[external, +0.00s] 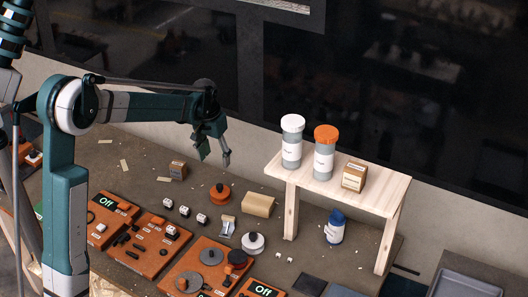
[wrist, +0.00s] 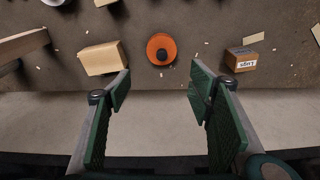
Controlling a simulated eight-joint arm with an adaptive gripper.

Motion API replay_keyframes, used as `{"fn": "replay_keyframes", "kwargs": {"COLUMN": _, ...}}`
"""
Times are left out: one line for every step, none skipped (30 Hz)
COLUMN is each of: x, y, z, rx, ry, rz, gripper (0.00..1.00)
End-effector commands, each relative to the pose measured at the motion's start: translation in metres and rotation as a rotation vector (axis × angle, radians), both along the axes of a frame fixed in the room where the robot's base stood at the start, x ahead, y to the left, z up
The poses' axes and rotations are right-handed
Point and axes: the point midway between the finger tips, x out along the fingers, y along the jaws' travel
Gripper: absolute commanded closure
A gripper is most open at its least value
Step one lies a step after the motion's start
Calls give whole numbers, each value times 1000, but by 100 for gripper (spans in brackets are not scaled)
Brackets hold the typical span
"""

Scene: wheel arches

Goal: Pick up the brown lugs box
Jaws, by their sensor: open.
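The brown lugs box (wrist: 241,60) lies on the table at the right of the wrist view, its "Lugs" label upside down there. In the external view the small brown box (external: 178,170) sits on the table, left of and below my gripper. My gripper (external: 214,156) is open and empty, high above the table. In the wrist view its fingers (wrist: 160,85) are spread wide, and the box is beyond the right fingertip, outside the gap.
An orange round part with a black knob (wrist: 161,49) and a tan block (wrist: 102,58) lie near the box. A wooden shelf (external: 390,190) carries two jars and another brown box (external: 354,177). Orange panels (external: 150,245) with parts fill the front. A wall stands behind.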

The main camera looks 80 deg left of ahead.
Motion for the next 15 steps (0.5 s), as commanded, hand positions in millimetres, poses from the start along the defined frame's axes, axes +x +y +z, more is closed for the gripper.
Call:
{"fn": "replay_keyframes", "kwargs": {"x": -7, "y": 16, "z": -5, "rx": -6, "ry": 5, "rz": 16, "gripper": 48}}
{"fn": "replay_keyframes", "kwargs": {"x": -10, "y": 24, "z": -9, "rx": -10, "ry": 9, "rz": 24, "gripper": 48}}
{"fn": "replay_keyframes", "kwargs": {"x": -15, "y": 35, "z": -14, "rx": -16, "ry": 13, "rz": 34, "gripper": 48}}
{"fn": "replay_keyframes", "kwargs": {"x": -20, "y": 43, "z": -18, "rx": -19, "ry": 17, "rz": 42, "gripper": 48}}
{"fn": "replay_keyframes", "kwargs": {"x": -23, "y": 51, "z": -21, "rx": -23, "ry": 19, "rz": 50, "gripper": 48}}
{"fn": "replay_keyframes", "kwargs": {"x": -29, "y": 61, "z": -27, "rx": -29, "ry": 24, "rz": 60, "gripper": 48}}
{"fn": "replay_keyframes", "kwargs": {"x": -34, "y": 69, "z": -31, "rx": -33, "ry": 26, "rz": 69, "gripper": 48}}
{"fn": "replay_keyframes", "kwargs": {"x": -38, "y": 76, "z": -35, "rx": -38, "ry": 30, "rz": 77, "gripper": 48}}
{"fn": "replay_keyframes", "kwargs": {"x": -44, "y": 86, "z": -40, "rx": -44, "ry": 34, "rz": 88, "gripper": 48}}
{"fn": "replay_keyframes", "kwargs": {"x": -49, "y": 94, "z": -45, "rx": -47, "ry": 36, "rz": 96, "gripper": 48}}
{"fn": "replay_keyframes", "kwargs": {"x": -54, "y": 101, "z": -49, "rx": -51, "ry": 39, "rz": 104, "gripper": 48}}
{"fn": "replay_keyframes", "kwargs": {"x": -60, "y": 111, "z": -54, "rx": -57, "ry": 43, "rz": 114, "gripper": 48}}
{"fn": "replay_keyframes", "kwargs": {"x": -66, "y": 118, "z": -59, "rx": -61, "ry": 46, "rz": 123, "gripper": 48}}
{"fn": "replay_keyframes", "kwargs": {"x": -71, "y": 125, "z": -63, "rx": -66, "ry": 49, "rz": 131, "gripper": 48}}
{"fn": "replay_keyframes", "kwargs": {"x": -78, "y": 134, "z": -69, "rx": -71, "ry": 52, "rz": 141, "gripper": 48}}
